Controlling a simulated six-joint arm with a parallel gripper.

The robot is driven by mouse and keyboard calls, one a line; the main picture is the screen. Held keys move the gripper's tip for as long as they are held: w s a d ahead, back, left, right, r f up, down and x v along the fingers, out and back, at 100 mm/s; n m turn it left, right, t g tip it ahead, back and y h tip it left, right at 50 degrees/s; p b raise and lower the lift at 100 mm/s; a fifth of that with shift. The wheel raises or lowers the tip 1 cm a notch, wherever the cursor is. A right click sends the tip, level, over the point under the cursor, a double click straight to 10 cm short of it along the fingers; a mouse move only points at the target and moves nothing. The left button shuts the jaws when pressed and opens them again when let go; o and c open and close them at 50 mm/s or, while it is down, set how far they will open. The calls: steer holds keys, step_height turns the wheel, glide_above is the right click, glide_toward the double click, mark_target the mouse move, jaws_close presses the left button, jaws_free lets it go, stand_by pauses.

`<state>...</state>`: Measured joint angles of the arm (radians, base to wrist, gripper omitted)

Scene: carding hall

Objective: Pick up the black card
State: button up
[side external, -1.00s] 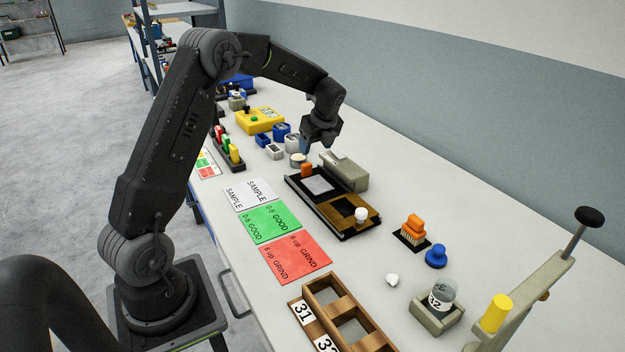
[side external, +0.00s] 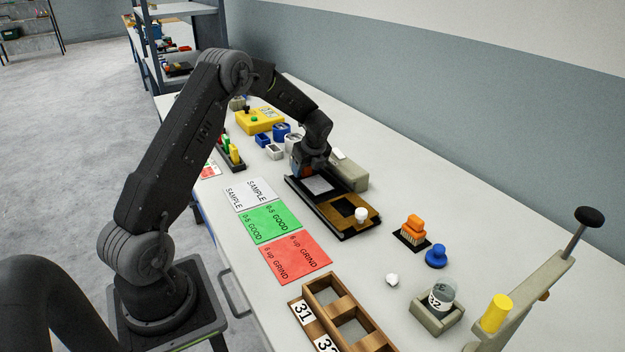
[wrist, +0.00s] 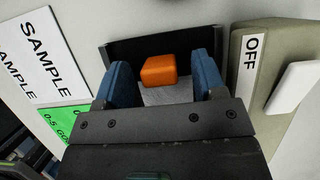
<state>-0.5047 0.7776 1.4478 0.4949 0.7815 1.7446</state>
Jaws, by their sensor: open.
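A flat black tray (side external: 341,232) lies on the bench, with a pale grey plate (side external: 318,185) and an orange block (wrist: 158,70) at its far end. A brown frame (side external: 332,213) with a black square (side external: 344,207) in it and a white knob (side external: 361,214) takes up the near end. I cannot tell whether this black square is the black card. My gripper (wrist: 164,82) is open over the far end, its blue fingers either side of the orange block; contact is not clear. In the side view my gripper (side external: 307,168) hides the block.
A grey box (side external: 352,176) marked OFF in the wrist view stands close along the tray's right side. White, green and red mats (side external: 296,258) lie to the left. An orange brush (side external: 413,228) on a black pad, a blue knob (side external: 436,257) and a wooden rack (side external: 345,318) stand nearer.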

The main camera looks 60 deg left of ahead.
steer(key=shift+c, duration=0.3)
steer(key=c, duration=1)
steer(key=shift+r, duration=0.15)
